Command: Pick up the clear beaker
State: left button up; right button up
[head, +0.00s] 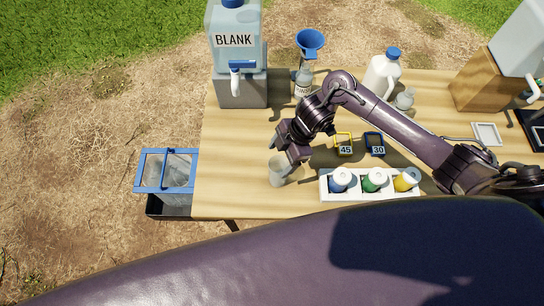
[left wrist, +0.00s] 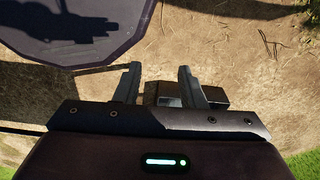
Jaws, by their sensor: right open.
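The clear beaker (head: 278,172) stands upright on the wooden table near its front left part, in the head view. My right gripper (head: 284,156) is at the beaker's upper rim, with its fingers pointing down and left; it is open. The fingers overlap the beaker's top in the picture, and I cannot tell whether they touch it. My left gripper (left wrist: 158,84) shows only in the left wrist view. Its two fingers are apart with nothing between them, over bare ground.
The BLANK water container (head: 236,50), a blue funnel (head: 310,42) and a white jug (head: 382,74) stand farther back. A blue-framed bin (head: 147,174) is left of the table.

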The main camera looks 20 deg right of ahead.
aim_at(276, 173)
jog(key=shift+s+d, duration=0.15)
jog(key=shift+d, duration=0.4)
jog(key=shift+s+a+f+p, duration=0.2)
jog(key=shift+s+a+f, duration=0.25)
jog(key=shift+f, duration=0.15)
jog(key=shift+s+a+f+p, duration=0.2)
jog(key=shift+s+a+f, duration=0.15)
jog(key=shift+f, duration=0.25)
jog(key=x, duration=0.2)
jog(key=shift+f+p, duration=0.3)
jog(key=shift+f, duration=0.15)
jog(key=shift+a+f, duration=0.25)
jog(key=shift+f, duration=0.35)
jog(key=c, duration=0.6)
pick_arm(q)
jog(key=shift+s+d+r, duration=0.1)
jog(key=shift+s+r, duration=0.25)
jog(key=shift+s, duration=0.3)
jog(key=shift+s+d+r, duration=0.1)
jog(key=shift+s+r, duration=0.2)
jog(key=shift+s, duration=0.3)
pick_arm(e)
jog(key=c, duration=0.5)
